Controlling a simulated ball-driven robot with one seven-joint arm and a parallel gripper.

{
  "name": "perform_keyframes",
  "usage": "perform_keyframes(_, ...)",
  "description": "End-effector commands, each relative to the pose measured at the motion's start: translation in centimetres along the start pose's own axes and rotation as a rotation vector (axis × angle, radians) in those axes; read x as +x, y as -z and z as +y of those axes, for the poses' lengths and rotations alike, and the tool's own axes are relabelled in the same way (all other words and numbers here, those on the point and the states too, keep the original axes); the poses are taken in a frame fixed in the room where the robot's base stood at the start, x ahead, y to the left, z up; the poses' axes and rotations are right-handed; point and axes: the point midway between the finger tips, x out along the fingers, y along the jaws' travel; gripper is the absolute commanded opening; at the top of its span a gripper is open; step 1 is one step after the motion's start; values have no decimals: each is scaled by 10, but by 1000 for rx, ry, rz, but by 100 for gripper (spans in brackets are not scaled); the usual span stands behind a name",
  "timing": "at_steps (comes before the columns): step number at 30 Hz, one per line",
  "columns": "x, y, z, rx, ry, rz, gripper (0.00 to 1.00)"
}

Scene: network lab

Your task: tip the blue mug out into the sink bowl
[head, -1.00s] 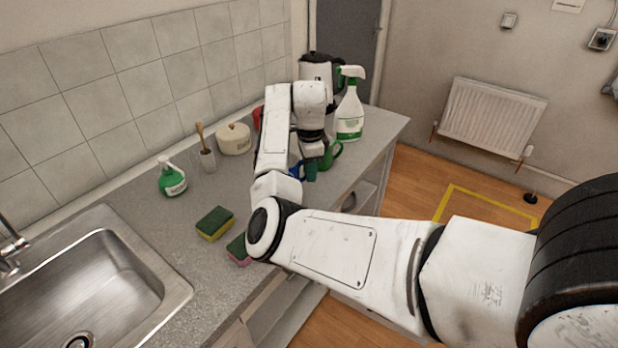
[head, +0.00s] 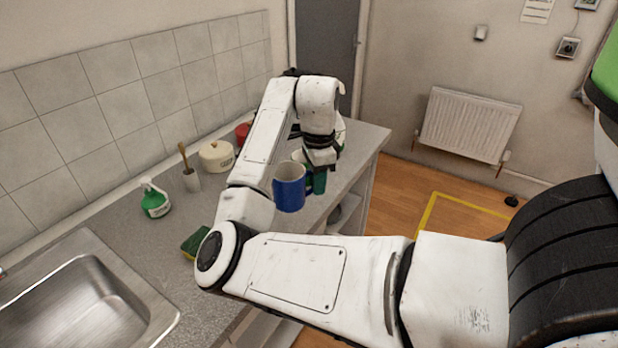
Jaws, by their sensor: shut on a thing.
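The blue mug (head: 289,192) is upright with its pale inside showing, right of my arm's forearm. My gripper (head: 316,183) is shut on the mug at its right side, near the handle; the exact grip is partly hidden. The mug seems to be held above the counter. The steel sink bowl (head: 72,308) is at the lower left, far from the mug and cut off by the picture's edge. I cannot see what is in the mug.
On the counter (head: 122,229) stand a green bottle (head: 155,201), a brush in a holder (head: 191,178), a cream lidded pot (head: 216,156) and a red item (head: 242,133). A green sponge (head: 194,243) lies near the sink, partly behind my arm. Items behind my gripper are mostly hidden.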

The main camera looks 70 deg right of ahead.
Motion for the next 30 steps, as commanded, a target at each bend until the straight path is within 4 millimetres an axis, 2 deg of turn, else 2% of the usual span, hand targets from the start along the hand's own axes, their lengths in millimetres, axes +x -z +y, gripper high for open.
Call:
perform_keyframes(7,-10,8,19,1,2,-1,0)
perform_keyframes(18,-18,15,35,0,2,0,0)
perform_keyframes(25,-20,15,37,-8,2,0,0)
perform_keyframes(30,-22,7,27,-92,1,0,0)
